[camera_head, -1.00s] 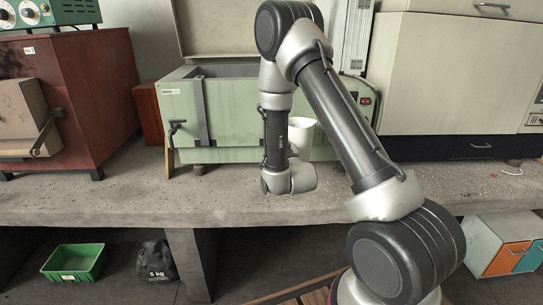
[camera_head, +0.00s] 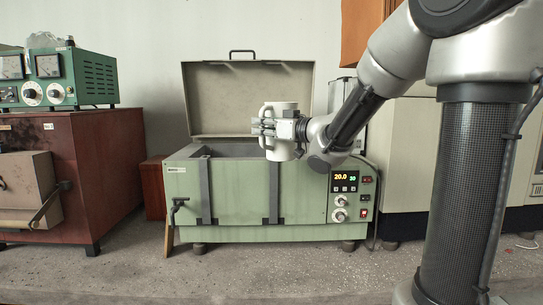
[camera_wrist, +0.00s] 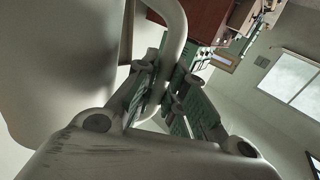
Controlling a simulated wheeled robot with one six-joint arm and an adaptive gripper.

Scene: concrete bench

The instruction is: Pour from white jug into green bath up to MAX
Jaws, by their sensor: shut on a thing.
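The white jug (camera_head: 282,153) is held up, about upright, and appears above the green bath (camera_head: 300,208) in the head view. My gripper (camera_head: 262,129) is shut on the jug's handle. In the wrist view the fingers (camera_wrist: 160,92) close around the white handle (camera_wrist: 177,40), with the jug body (camera_wrist: 60,65) at left. The bath's lid (camera_head: 235,100) stands open at the back. The jug's base overlaps the bath's opening in the picture; I cannot tell its exact depth. The liquid in the jug, the bath's inside and the MAX mark are hidden.
The bath's panel (camera_head: 345,188) shows 20.0 and 30. A drain tap (camera_head: 177,206) sticks out at the bath's left. A dark red cabinet (camera_head: 110,165) with a green meter unit (camera_head: 75,75) stands left. The bench (camera_head: 230,275) in front is clear.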

